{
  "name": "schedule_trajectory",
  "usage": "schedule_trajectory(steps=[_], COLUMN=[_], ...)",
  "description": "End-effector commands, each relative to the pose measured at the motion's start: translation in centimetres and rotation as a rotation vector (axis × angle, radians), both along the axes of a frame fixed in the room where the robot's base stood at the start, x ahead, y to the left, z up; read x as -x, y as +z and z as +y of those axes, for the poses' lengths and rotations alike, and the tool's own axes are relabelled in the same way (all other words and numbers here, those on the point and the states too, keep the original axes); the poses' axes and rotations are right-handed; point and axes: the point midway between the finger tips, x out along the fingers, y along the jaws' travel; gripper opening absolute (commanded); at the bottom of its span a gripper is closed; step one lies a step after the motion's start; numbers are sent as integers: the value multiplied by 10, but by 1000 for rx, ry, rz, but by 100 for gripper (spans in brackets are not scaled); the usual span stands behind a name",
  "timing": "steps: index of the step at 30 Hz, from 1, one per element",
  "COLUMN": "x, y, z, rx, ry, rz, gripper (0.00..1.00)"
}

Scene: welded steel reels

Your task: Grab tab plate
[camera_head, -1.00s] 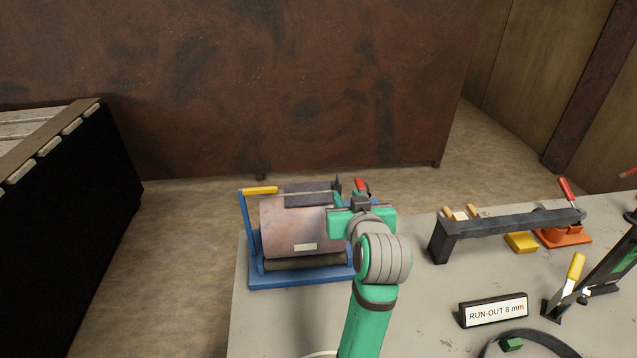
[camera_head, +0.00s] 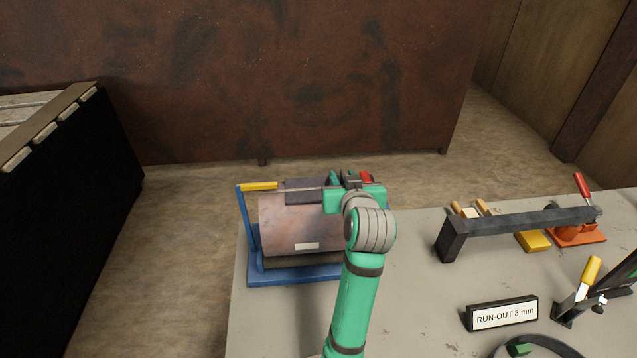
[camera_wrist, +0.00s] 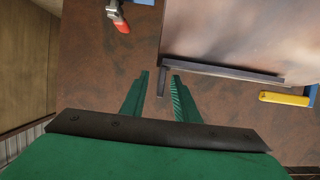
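The tab plate appears to be the dark flat plate (camera_head: 304,191) along the top of the rolled steel shell (camera_head: 300,222) in the blue cradle. In the wrist view, a long dark strip (camera_wrist: 225,70) runs along the shell's edge, with a short narrow tab (camera_wrist: 162,83) at its left end. My gripper (camera_wrist: 160,78) is open, its green fingers apart with the tab's end showing between their tips. I cannot tell whether they touch it. In the head view, my gripper (camera_head: 346,178) is at the shell's right end, and my wrist hides part of that end.
The blue cradle (camera_head: 290,277) has a yellow handle (camera_head: 258,186) at left and a red-handled clamp (camera_wrist: 119,18) close by. A black bar fixture (camera_head: 515,227), an orange clamp and a RUN-OUT 8 mm sign (camera_head: 504,314) stand to the right. The bench between is clear.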

Motion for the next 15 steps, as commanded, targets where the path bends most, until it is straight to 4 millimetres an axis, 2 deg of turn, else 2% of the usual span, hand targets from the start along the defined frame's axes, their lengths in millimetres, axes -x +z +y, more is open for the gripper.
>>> schedule_trajectory(steps=[6, 7, 10, 15], x=[-1, -1, -1, -1], y=[-1, -1, -1, -1], z=[0, 0, 0, 0], rx=[0, 0, 0, 0], ry=[0, 0, 0, 0], rz=[-1, -1, -1, -1], gripper=[28, 26, 2, 0])
